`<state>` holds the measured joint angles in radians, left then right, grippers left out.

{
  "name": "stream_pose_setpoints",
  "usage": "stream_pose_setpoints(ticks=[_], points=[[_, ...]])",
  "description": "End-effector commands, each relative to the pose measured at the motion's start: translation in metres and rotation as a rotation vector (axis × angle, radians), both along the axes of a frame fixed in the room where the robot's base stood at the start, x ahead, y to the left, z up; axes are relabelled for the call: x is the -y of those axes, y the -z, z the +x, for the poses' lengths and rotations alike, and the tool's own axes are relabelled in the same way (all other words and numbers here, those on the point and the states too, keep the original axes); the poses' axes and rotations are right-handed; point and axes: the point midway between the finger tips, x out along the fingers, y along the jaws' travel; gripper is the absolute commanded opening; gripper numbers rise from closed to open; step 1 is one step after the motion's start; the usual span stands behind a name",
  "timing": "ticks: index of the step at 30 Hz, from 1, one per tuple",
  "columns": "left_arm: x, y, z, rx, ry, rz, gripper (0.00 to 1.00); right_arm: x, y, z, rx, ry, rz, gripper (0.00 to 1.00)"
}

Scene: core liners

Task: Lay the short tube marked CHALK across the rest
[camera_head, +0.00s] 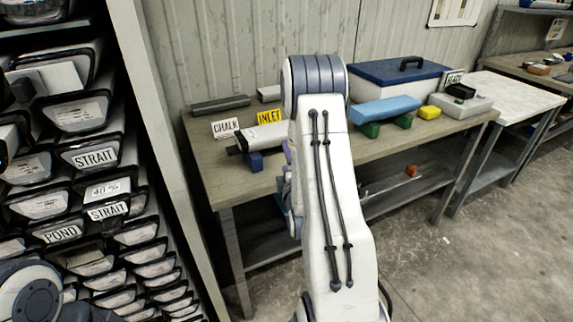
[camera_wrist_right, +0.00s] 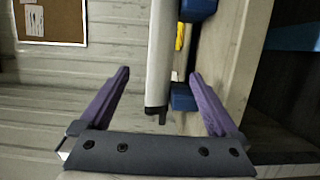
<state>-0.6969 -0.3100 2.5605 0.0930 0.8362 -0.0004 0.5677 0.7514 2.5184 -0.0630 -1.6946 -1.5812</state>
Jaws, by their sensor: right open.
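A card reading CHALK (camera_head: 225,127) stands on the table behind a white tube with a dark end. The white tube (camera_wrist_right: 162,50) lies on blue blocks (camera_head: 255,161), which also show in the wrist view (camera_wrist_right: 183,98); I cannot read any marking on it. My right gripper (camera_wrist_right: 160,73) is open, its purple fingers apart on either side of the tube's dark end; I cannot tell how near they are in depth. My right arm hides part of this in the head view. A light blue tube (camera_head: 385,109) lies across green blocks (camera_head: 369,129). My left gripper is out of view.
A yellow INLET card (camera_head: 270,117) stands beside the CHALK card. A dark grey bar (camera_head: 221,104) lies at the table's back. Shelves of labelled trays (camera_head: 95,157) fill the left.

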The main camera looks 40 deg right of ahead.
Motion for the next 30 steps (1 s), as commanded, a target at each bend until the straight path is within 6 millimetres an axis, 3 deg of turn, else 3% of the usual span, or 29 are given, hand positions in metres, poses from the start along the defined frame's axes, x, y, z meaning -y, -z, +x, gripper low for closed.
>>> stream_pose_setpoints(ticks=[8, 11, 14, 18, 23, 26, 30], points=[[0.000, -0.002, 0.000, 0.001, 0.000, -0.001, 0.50, -0.006, -0.001, -0.011, 0.000, 0.000, 0.000, 0.97], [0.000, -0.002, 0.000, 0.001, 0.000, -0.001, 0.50, -0.013, -0.001, -0.006, -0.006, -0.018, 0.025, 0.97], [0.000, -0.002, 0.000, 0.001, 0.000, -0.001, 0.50, -0.037, 0.000, 0.011, -0.034, -0.073, 0.119, 0.97], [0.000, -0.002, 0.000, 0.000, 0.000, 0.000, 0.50, -0.104, 0.007, 0.037, -0.139, -0.180, 0.362, 0.97], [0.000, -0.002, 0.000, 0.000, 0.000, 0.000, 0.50, -0.194, 0.014, 0.035, -0.318, -0.245, 0.651, 0.97], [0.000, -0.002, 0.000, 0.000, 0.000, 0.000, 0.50, -0.252, 0.016, 0.013, -0.462, -0.245, 0.819, 0.97], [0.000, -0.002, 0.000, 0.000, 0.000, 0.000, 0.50, -0.322, 0.013, -0.044, -0.685, -0.180, 1.010, 0.97]])
